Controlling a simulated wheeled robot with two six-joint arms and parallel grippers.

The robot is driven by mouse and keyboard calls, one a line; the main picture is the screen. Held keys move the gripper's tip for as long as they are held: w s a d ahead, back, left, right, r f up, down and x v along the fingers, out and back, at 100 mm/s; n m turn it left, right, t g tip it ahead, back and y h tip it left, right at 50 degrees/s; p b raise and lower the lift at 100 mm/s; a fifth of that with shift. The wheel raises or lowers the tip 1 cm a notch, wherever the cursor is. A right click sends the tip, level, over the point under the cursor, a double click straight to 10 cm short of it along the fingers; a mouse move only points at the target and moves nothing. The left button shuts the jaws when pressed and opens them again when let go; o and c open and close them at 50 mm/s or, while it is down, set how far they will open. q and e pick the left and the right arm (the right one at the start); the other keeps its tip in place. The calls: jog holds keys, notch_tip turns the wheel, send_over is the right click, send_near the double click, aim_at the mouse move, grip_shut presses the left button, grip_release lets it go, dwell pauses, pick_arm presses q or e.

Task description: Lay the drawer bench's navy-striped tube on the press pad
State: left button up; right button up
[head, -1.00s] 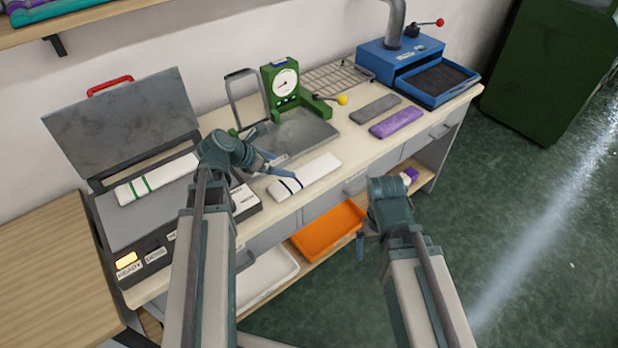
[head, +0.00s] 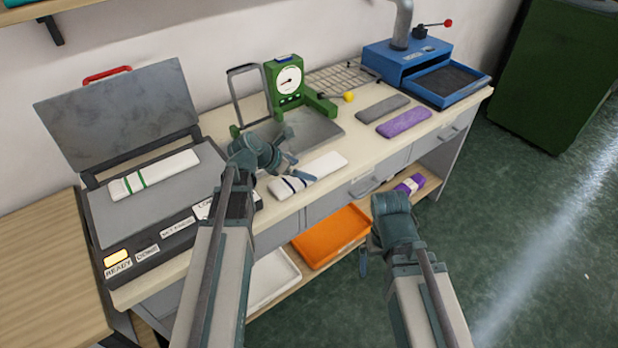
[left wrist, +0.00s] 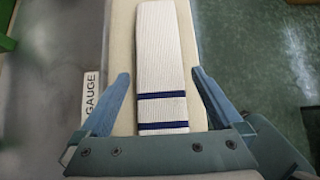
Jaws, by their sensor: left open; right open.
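The navy-striped tube (head: 320,170) is a white ribbed knit strip lying flat along the front of the drawer bench (head: 290,205). In the left wrist view the tube (left wrist: 161,60) has two navy bands at its near end. My left gripper (head: 291,172) is open at its striped end, with one finger on each side of the tube and gaps between. It also shows in the left wrist view (left wrist: 162,88). My right gripper (head: 364,255) hangs in front of the bench, away from the tube. The grey press pad (head: 165,205) lies at left under a raised lid and carries a green-striped white tube (head: 155,174).
A green dial gauge (head: 288,85) stands behind the tube. Grey (head: 383,109) and purple (head: 404,121) strips lie to its right, before a blue machine (head: 405,60). Orange (head: 331,237) and white (head: 270,282) trays and a purple roll (head: 409,185) sit on the lower shelf.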

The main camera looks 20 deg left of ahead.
pick_arm(q)
jog(key=b+x, duration=0.1)
jog(key=x, duration=0.2)
jog(key=shift+s+a+f+b, duration=0.1)
jog(key=shift+a+f+b, duration=0.15)
jog(key=shift+b, duration=0.1)
jog(key=shift+w+d+f, duration=0.1)
jog(key=shift+w+d, duration=0.1)
jog(key=c, duration=1.1)
jog(key=shift+o, duration=0.2)
notch_tip(320, 180, up, 10)
jog(key=p, duration=1)
